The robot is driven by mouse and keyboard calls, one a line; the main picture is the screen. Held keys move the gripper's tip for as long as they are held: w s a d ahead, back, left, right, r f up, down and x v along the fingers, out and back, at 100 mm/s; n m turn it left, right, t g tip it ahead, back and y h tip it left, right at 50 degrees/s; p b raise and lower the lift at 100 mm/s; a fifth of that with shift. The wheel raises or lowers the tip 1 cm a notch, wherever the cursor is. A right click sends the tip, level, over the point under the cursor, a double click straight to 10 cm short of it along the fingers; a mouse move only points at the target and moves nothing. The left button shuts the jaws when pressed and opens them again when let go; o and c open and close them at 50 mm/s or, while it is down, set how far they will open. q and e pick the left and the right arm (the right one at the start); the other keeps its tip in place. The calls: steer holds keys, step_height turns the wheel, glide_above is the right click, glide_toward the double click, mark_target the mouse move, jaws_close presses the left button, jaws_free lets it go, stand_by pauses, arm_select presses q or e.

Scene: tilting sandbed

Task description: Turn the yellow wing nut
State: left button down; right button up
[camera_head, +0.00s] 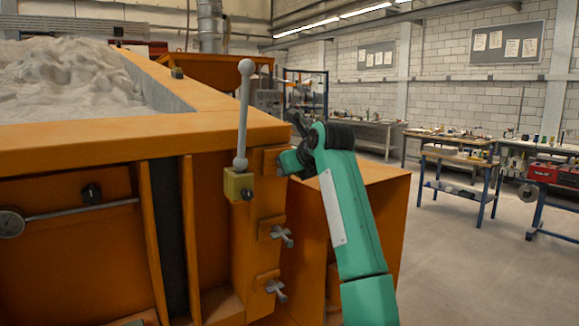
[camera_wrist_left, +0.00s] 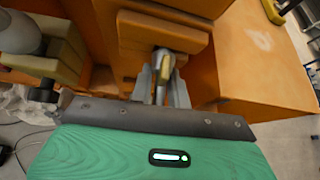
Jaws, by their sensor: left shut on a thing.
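In the head view my green left arm reaches up to the topmost orange block (camera_head: 268,160) on the sandbed's corner post; the nut is hidden there behind my wrist (camera_head: 290,162). My right gripper is in neither view.
A grey ball-topped lever (camera_head: 242,115) stands upright on a yellow block (camera_head: 238,185), close left of my wrist. Two grey wing nuts sit below, an upper (camera_head: 283,236) and a lower (camera_head: 276,290).

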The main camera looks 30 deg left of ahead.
arm_select(q)
steer(key=shift+r+m+g+y+p, duration=0.15)
steer(key=shift+m+g+y+p, duration=0.4)
steer(key=shift+g, duration=0.35)
steer(key=m+g+y+p, duration=0.1)
steer(key=g, duration=0.1)
steer(key=shift+s+m+g, duration=0.1)
steer(key=shift+m+g, duration=0.15)
steer(key=shift+g, duration=0.05)
steer(key=m+g+y+p, duration=0.1)
steer(key=m+g+y, duration=0.1)
steer(key=g, duration=0.1)
steer(key=shift+s+a, duration=0.1)
steer(key=shift+r+m+g+y+p, duration=0.1)
steer(key=shift+m+g+y+p, duration=0.3)
steer(key=shift+m+g+y, duration=0.25)
steer(key=shift+s+m+g+y, duration=0.1)
steer(key=shift+m+g+y, duration=0.5)
steer(key=shift+m+g, duration=0.2)
steer(key=shift+r+m+g, duration=0.1)
steer(key=shift+m+g, duration=0.15)
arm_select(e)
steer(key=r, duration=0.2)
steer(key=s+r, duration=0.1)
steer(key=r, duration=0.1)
arm_select(q)
steer(key=shift+y, duration=0.3)
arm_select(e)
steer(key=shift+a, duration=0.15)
